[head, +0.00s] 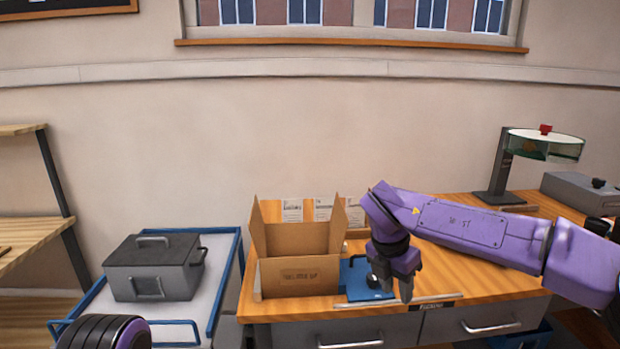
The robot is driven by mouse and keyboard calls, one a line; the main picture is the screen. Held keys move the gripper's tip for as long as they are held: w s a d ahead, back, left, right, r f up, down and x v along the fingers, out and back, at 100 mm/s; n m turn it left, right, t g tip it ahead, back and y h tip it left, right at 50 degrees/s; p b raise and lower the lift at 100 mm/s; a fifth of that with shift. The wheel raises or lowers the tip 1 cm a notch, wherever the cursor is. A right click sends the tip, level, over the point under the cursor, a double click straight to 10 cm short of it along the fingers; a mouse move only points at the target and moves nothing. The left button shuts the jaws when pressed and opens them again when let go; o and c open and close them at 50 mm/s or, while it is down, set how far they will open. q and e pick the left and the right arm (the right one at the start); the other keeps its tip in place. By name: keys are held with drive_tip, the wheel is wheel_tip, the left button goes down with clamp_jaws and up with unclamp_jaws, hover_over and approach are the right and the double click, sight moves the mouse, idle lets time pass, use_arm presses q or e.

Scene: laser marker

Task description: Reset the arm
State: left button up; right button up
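My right arm, purple, reaches in from the right over the wooden workbench (500,275). Its dark gripper (395,289) points down above the bench's front part, with a gap between its fingers and nothing visible in them. It overlaps the right side of a blue flat object (357,278) in the picture; I cannot tell if they touch. Only a black and purple piece of my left arm shows at the bottom left; my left gripper is out of view.
An open cardboard box (298,277) stands left of the blue object. A device with a round glass head (545,147) and a grey unit (580,192) stand at the back right. A grey lidded case (150,278) sits on a blue-railed cart (225,262). Shelves (40,222) stand at the left.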

wheel_tip(320, 180, down, 15)
drive_tip(key=d+n+t+h, duration=0.35)
drive_tip(key=n+t, duration=0.25)
drive_tip(key=n, duration=1.1)
drive_tip(key=s+f+n+t+y, duration=0.1)
drive_tip(key=s+f+n+t, duration=0.1)
drive_tip(key=s+f+n, duration=0.8)
drive_tip(key=s+d+f+n+g, duration=0.2)
drive_tip(key=s+d+f+n, duration=0.1)
drive_tip(key=s, duration=0.5)
drive_tip(key=s+d+f+n+g+y, duration=0.1)
drive_tip(key=s+d+f+n, duration=0.2)
drive_tip(key=s, duration=0.6)
drive_tip(key=s+d+f+n+g, duration=0.2)
drive_tip(key=s+d+f+n, duration=0.1)
drive_tip(key=s+f+n, duration=0.3)
drive_tip(key=s, duration=0.2)
drive_tip(key=shift+s+f+g+y, duration=0.15)
drive_tip(key=shift+s+g+y, duration=0.15)
drive_tip(key=shift+s+y, duration=0.05)
drive_tip(key=shift+d, duration=0.1)
